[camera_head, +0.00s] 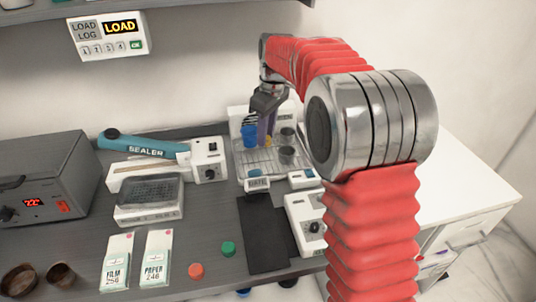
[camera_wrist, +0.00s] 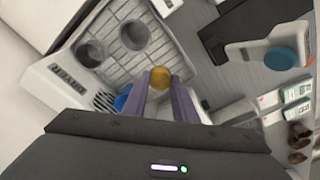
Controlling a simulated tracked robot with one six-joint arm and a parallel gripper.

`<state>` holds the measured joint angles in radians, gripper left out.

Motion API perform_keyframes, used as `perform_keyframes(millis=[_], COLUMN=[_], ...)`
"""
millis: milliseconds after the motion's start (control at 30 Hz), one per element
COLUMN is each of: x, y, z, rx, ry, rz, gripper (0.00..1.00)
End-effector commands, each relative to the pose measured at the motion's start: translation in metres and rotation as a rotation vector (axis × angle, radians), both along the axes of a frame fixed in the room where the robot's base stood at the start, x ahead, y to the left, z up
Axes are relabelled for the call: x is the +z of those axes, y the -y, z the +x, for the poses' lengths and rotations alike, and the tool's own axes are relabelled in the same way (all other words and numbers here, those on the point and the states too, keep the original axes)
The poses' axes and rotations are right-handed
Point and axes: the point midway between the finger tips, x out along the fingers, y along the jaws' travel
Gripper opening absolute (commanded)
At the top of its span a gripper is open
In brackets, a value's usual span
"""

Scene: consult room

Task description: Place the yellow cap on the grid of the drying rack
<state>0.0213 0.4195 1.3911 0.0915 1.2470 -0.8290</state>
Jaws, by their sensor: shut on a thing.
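My gripper (camera_wrist: 160,90) is shut on the yellow cap (camera_wrist: 160,76), held between the tips of its purple fingers. In the wrist view the cap appears over the edge of the drying rack's pale grid (camera_wrist: 150,48); its height above it is hard to tell.
Two dark glass vessels (camera_head: 287,155) stand on the rack, on its right side in the head view. A sealer (camera_head: 150,146) with a teal arm lies left of the rack. Red (camera_head: 196,270) and green (camera_head: 228,248) caps lie on the counter in front. A dark mat (camera_head: 262,235) lies before the rack.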

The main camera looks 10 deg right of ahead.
Motion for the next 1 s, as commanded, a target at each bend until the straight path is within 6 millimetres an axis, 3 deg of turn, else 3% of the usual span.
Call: perform_keyframes(millis=[300, 700, 1000], x=[-0.047, -0.052, -0.085], y=[-0.001, -0.001, -0.002], z=[-0.001, 0.0, -0.001], rx=[0.0, 0.001, 0.002], ry=[-0.004, -0.001, -0.003], rz=[0.001, 0.0, 0.001], gripper=[0.01, 0.01, 0.01])
